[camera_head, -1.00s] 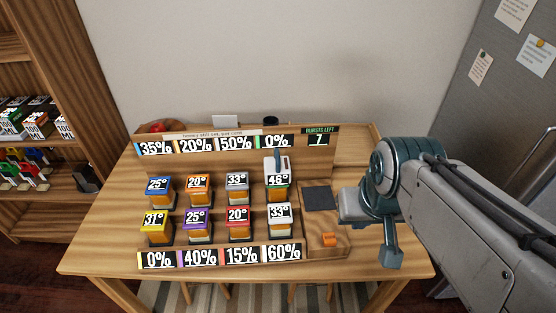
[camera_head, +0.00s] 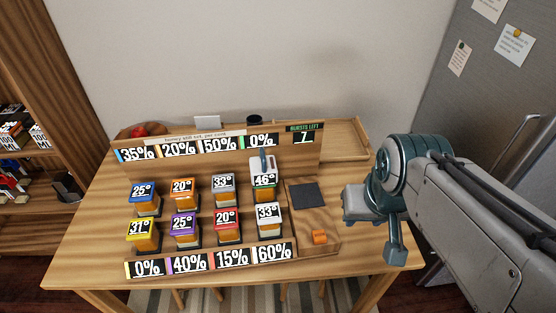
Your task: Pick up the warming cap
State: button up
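A white cap with an upright blue-grey handle (camera_head: 262,166) sits on the green-labelled jar at the right end of the back row; I take it for the warming cap. That jar's label (camera_head: 265,181) seems to read 46°. My gripper (camera_head: 355,204) is at the right, over the table's right part, well apart from the cap. Its fingers are not clear, so I cannot tell whether it is open.
Several other jars, such as the red one (camera_head: 227,226), stand in two rows on the wooden rack. A wooden tray (camera_head: 345,137) is behind. Bookshelf left, grey fridge (camera_head: 490,90) right.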

aim_at(263, 169)
jog(key=z, duration=0.55)
jog(key=i, duration=0.2)
jog(key=u, duration=1.3)
